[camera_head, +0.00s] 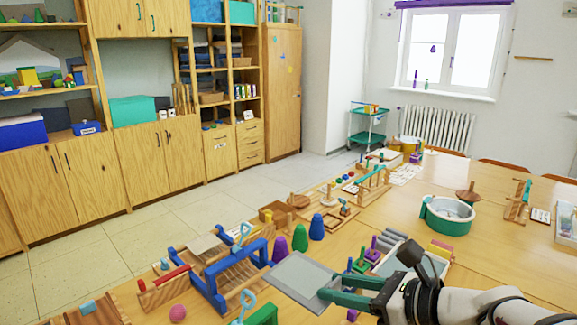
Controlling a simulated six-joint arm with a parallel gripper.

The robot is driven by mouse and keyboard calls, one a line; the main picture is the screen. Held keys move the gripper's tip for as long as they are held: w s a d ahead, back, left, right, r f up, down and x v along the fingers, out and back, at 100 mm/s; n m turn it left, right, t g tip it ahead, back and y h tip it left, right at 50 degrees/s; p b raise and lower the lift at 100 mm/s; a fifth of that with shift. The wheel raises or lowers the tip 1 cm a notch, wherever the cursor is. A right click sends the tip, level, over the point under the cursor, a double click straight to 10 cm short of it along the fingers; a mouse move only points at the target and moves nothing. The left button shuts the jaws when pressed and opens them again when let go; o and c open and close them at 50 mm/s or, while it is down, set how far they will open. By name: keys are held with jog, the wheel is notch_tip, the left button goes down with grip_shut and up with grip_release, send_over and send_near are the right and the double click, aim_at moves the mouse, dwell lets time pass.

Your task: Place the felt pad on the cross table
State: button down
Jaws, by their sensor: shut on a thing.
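My gripper (328,287), with green fingers, is at the lower middle of the head view. It is shut on the edge of a flat, thin grey square, which looks like the felt pad (297,276). The pad sticks out to the left of the fingers and appears to be held above the wooden table, hiding part of what lies below. The long light-wood table (492,262) runs from the front to the back right; seams show in its top. I cannot tell which section is the cross table.
A round green-rimmed tub (447,216) stands right. Bare tabletop lies around the tub.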

notch_tip(320, 180, up, 8)
jog(key=w+m+t+h, duration=0.1)
jog(key=m+t+h, duration=0.2)
jog(key=m+h, duration=0.3)
jog(key=shift+d+t, duration=0.3)
jog(key=shift+t, duration=0.1)
